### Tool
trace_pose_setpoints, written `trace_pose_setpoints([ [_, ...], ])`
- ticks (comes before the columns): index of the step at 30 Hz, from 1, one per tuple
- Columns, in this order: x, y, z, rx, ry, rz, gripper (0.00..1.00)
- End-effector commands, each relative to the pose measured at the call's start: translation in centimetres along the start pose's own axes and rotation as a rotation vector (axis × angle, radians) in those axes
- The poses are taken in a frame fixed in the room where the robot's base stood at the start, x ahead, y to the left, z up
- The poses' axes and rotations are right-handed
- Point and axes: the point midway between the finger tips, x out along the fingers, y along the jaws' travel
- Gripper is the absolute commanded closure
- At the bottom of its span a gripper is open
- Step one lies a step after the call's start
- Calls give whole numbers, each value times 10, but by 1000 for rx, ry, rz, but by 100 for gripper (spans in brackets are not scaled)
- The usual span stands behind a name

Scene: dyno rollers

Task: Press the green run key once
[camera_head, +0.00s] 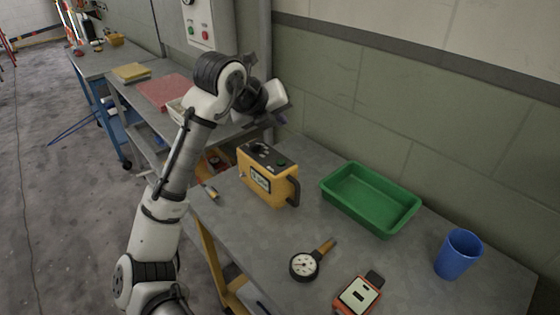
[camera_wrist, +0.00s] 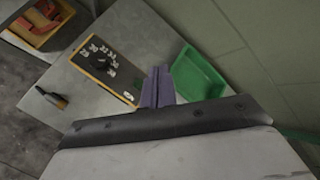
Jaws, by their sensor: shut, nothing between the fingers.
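A yellow instrument box (camera_head: 268,178) stands on the grey bench, with a display on its front, a dark handle at its right, and a black dial and a small green key (camera_head: 281,163) on its dark top panel.
A green tray (camera_head: 370,198) stands right of the box, and a blue cup (camera_head: 458,254) farther right. A dial gauge (camera_head: 304,265) and an orange meter (camera_head: 357,296) lie in front. A wall box (camera_head: 198,25) also bears green and red buttons.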

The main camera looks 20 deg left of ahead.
Motion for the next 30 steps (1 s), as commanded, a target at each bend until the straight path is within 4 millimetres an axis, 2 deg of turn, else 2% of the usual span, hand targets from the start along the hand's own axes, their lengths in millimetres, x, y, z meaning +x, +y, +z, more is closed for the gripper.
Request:
trace_pose_setpoints([
  [10, 10, 7, -7, -2, -2, -1, 100],
  [24, 55, 39, -40, -3, -2, -2, 100],
  [30, 62, 44, -45, -2, -2, -2, 100],
])
